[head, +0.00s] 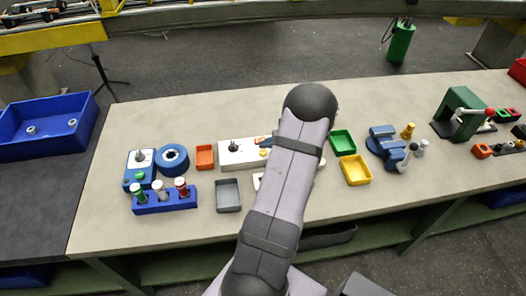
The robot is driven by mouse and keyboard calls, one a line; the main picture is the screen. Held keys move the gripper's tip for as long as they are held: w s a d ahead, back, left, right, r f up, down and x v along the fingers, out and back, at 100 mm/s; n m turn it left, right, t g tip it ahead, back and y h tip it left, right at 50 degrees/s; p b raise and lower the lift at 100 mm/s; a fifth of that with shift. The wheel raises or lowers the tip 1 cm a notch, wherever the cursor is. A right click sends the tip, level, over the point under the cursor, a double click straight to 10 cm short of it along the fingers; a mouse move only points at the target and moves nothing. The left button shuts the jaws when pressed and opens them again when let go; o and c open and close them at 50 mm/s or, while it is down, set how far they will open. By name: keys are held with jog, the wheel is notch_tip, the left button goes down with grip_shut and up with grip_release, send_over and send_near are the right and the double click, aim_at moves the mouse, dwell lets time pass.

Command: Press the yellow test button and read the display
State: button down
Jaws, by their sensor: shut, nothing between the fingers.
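A white box (233,158) lies at the middle of the bench, partly hidden behind my arm. A dark upright knob stands on its left part. A small yellow spot (264,152) shows on its right part next to my arm; it may be the yellow test button, but it is too small to be sure. An orange and blue piece sits just above the spot. No display can be made out; my arm covers part of this area. My gripper is not visible, and my arm link and elbow cross in front of the box.
Left are a blue rack (165,202) with several capped pieces and a blue ring (173,159). Around the box stand orange (205,157), grey (228,196), green (342,142) and yellow (355,171) trays. A blue vise (385,148) and green press (463,113) stand right. The bench's front strip is clear.

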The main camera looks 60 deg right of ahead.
aim_at(266, 153)
jog(key=shift+f, duration=0.15)
jog(key=shift+f+b, duration=0.3)
jog(key=shift+b, duration=0.3)
jog(key=shift+f+b, duration=0.5)
jog(key=shift+b, duration=0.1)
dwell(0.9)
jog(key=shift+r, duration=0.15)
jog(key=shift+r+p, duration=0.55)
jog(key=shift+r, duration=0.25)
jog(key=shift+r, duration=0.1)
jog(key=shift+r+p, duration=1.6)
jog(key=shift+r, duration=0.8)
